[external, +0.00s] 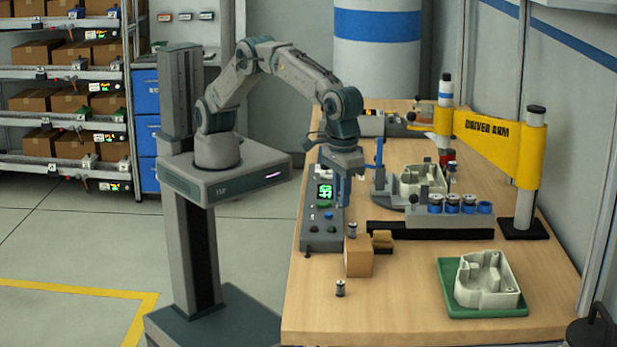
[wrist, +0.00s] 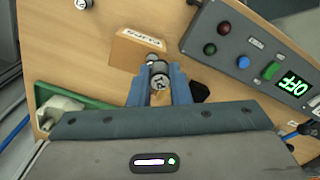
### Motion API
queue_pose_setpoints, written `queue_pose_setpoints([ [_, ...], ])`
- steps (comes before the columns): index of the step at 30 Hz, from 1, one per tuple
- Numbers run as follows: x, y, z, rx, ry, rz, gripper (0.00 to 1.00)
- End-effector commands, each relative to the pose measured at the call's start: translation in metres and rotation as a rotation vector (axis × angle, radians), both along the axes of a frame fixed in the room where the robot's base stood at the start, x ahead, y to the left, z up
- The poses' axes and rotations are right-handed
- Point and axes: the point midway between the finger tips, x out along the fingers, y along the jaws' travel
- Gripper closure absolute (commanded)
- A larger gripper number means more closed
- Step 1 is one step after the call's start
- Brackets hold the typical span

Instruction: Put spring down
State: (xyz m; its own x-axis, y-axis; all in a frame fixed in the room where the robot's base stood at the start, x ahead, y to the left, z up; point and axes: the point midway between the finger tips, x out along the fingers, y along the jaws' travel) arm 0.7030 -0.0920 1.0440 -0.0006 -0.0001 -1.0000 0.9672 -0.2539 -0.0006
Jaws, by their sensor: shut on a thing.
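My gripper (external: 343,203) points straight down over the left part of the bench, beside the control box. In the wrist view, its blue fingers (wrist: 159,92) are shut on a small dark and silver cylinder, the spring (wrist: 158,68). The spring (external: 352,229) shows below the fingers in the external view, near the top of a cardboard box (external: 357,262). I cannot tell whether it touches the box. A similar small cylinder (external: 340,288) stands on the bench in front of the box; it also shows at the top of the wrist view (wrist: 83,4).
The control box (external: 322,215) with a green display stands close on the left. A green tray (external: 450,290) holds a pale housing (external: 487,283). A yellow arm (external: 490,140) stands behind. The front bench is mostly clear.

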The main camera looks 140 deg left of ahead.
Motion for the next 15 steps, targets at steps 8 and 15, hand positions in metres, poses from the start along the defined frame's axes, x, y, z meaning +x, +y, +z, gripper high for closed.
queue_pose_setpoints([
  [8, 0.029, 0.042, -0.029, 0.000, 0.000, 0.001, 1.00],
  [15, 0.032, 0.048, -0.047, -0.001, 0.003, 0.000, 1.00],
])
